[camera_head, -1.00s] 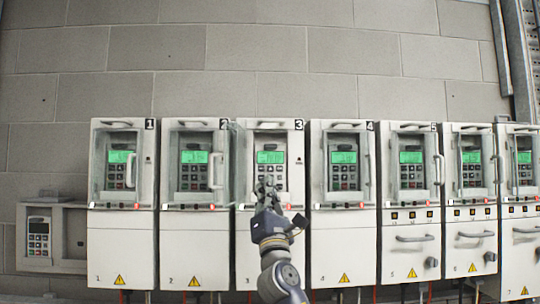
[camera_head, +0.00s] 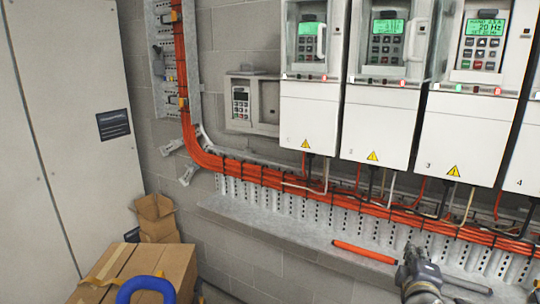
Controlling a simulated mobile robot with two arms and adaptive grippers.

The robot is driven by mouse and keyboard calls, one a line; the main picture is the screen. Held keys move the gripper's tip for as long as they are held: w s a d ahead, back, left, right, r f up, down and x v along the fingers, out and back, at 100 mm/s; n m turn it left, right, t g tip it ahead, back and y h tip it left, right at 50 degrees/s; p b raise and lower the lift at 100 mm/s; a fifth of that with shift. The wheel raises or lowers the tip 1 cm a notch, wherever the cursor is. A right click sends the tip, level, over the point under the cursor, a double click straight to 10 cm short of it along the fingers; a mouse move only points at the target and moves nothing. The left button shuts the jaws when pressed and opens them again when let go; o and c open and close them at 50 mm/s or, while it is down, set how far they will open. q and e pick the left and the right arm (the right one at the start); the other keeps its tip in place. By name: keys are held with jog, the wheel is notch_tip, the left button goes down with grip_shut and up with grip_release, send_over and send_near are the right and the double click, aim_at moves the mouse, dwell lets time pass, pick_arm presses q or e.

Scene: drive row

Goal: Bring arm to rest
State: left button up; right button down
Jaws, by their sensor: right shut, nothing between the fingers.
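My right gripper (camera_head: 412,262) is at the lower right of the head view, below the row of drives and in front of the metal ledge. It is shut and holds nothing. It is apart from the drives. Part of my right arm below it runs out of the bottom of the view. My left gripper is not in view.
White drives with lit green displays, such as drive 3 (camera_head: 463,136), hang along the wall above orange cables (camera_head: 275,182). Cardboard boxes (camera_head: 150,268) and a blue handle (camera_head: 146,284) are at lower left, beside a tall cabinet (camera_head: 75,130).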

jog(key=s+a+f+m+g+y, duration=0.2)
jog(key=s+a+f+m+g, duration=0.15)
jog(key=s+f, duration=0.55)
jog(key=s+a+f+m+g+y, duration=0.2)
jog(key=s+a+f+g, duration=0.15)
jog(key=s+f, duration=0.55)
jog(key=s+a+f+m+g+y, duration=0.1)
jog(key=s+a+f+m+g, duration=0.2)
jog(key=s, duration=0.6)
jog(key=s+a+f+m+g+y, duration=0.15)
jog(key=s+a+f, duration=0.3)
jog(key=s, duration=0.45)
notch_tip(320, 180, down, 26)
jog(key=g+b, duration=0.1)
jog(key=s+d+f+n+g+b, duration=0.1)
jog(key=s+d+f, duration=0.2)
jog(key=s+f, duration=1.4)
jog(key=shift+s+f, duration=0.35)
